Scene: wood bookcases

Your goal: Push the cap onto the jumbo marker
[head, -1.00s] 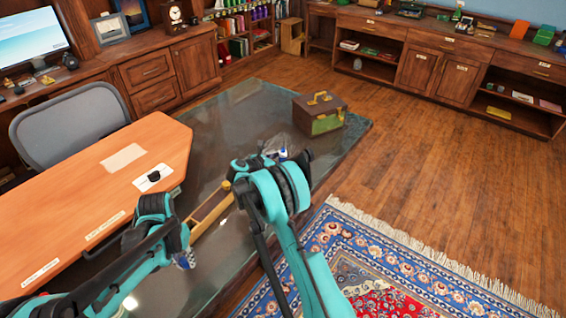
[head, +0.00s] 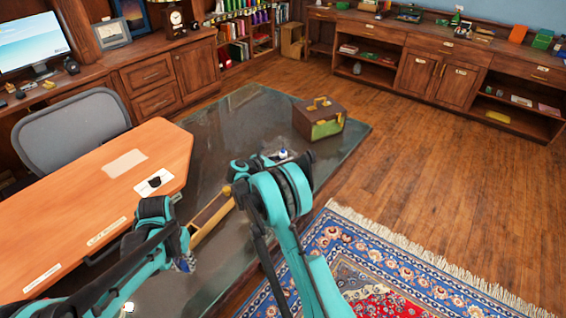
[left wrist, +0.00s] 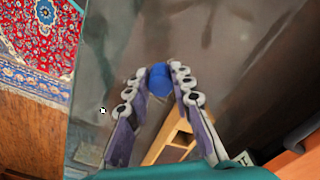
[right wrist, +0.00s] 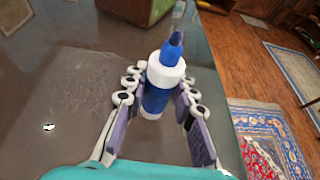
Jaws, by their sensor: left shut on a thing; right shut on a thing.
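The jumbo marker (right wrist: 157,98) shows in the right wrist view, with a blue barrel, white collar and blue tip. My right gripper (right wrist: 161,80) is shut around its barrel, with the tip pointing up and away from the fingers. The marker's tip end also shows small in the head view (head: 283,154). In the left wrist view, my left gripper (left wrist: 158,82) is shut on the blue cap (left wrist: 159,77), a short blue cylinder between the fingertips. In the head view the left gripper (head: 185,263) is at lower left, well apart from the marker; the cap is hard to make out there.
A glossy dark tabletop (head: 235,122) lies below both grippers. An open wooden tray (head: 212,217) sits between the arms. A brown and green box (head: 320,118) stands at the far right corner. An orange-brown desk (head: 80,215) is at left.

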